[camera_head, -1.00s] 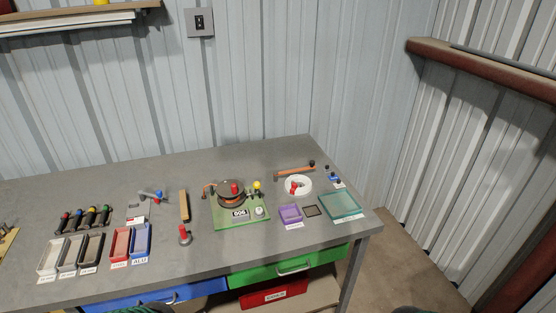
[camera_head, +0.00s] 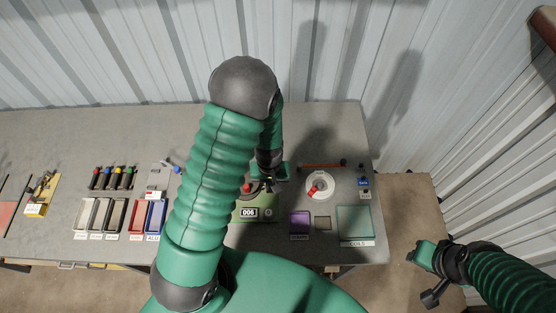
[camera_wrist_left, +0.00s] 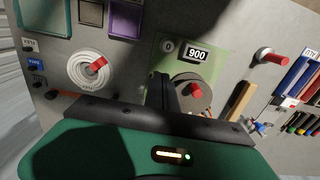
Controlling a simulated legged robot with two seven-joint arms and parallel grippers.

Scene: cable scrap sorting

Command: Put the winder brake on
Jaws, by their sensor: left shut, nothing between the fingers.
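In the left wrist view the base plate (camera_wrist_left: 212,72) and drum (camera_wrist_left: 188,97) appear inverted. My left gripper (camera_head: 268,181) is over the winder's right side, its dark fingers (camera_wrist_left: 164,88) shut and empty, close beside the drum. The yellow-knobbed lever is hidden behind the gripper and arm; I cannot tell whether the fingers touch it. My right gripper (camera_head: 425,270) is off the table's right end; its jaw opening is unclear.
A white coil with a red part (camera_head: 320,186) lies right of the winder, with a purple tray (camera_head: 300,224) and teal tray (camera_head: 355,221) in front. An orange-handled bar (camera_head: 322,166) lies behind. Several narrow bins (camera_head: 116,216) stand left. My left arm covers the table's middle.

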